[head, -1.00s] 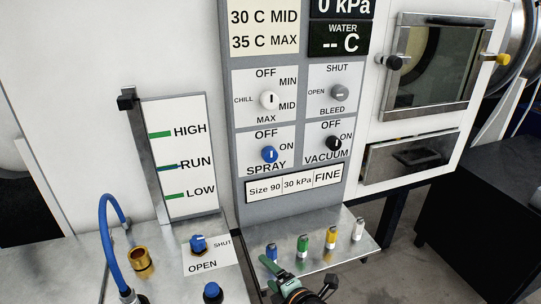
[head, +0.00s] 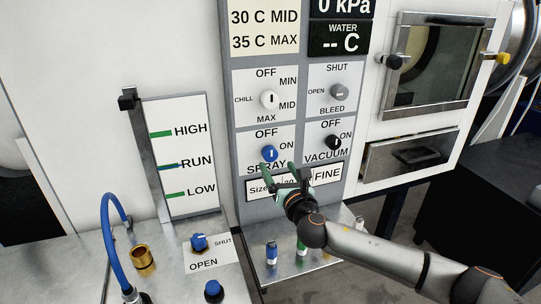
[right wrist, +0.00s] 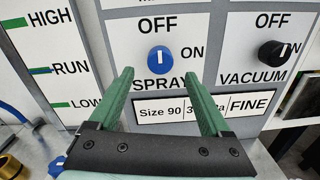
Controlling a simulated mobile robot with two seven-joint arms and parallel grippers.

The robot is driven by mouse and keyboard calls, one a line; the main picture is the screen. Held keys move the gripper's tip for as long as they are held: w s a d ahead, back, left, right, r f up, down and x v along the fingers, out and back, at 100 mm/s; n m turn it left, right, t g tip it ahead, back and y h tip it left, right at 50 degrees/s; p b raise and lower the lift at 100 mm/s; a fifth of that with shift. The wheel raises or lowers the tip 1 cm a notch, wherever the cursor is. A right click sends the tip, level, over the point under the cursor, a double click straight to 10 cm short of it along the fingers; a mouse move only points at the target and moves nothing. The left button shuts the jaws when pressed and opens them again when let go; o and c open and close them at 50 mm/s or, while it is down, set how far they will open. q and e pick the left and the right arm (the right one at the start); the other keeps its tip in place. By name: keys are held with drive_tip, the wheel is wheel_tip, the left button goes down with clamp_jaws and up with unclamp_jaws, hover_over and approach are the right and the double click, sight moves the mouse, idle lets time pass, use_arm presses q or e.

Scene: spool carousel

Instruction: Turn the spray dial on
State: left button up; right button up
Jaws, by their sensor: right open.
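The spray dial (head: 269,153) is a blue knob on the grey control panel, with OFF above it and ON to its right. Its white pointer stands upright, toward OFF. It also shows in the right wrist view (right wrist: 161,60). My right gripper (head: 279,168) is open with green fingers, just below the spray dial. In the right wrist view its two fingertips (right wrist: 160,78) are spread to either side below the knob, with nothing between them. The fingers look apart from the knob. My left gripper is not in view.
The black vacuum dial (head: 333,142) is right of the spray dial. The white chill dial (head: 269,100) and grey bleed dial (head: 339,92) are above. Below, a metal shelf (head: 315,262) holds small coloured bottles. A blue valve knob (head: 199,242) and blue hose (head: 104,225) are at left.

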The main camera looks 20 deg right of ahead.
sight(271, 157)
drive_tip(key=shift+w, duration=3.6)
drive_tip(key=shift+c, duration=0.4)
clamp_jaws()
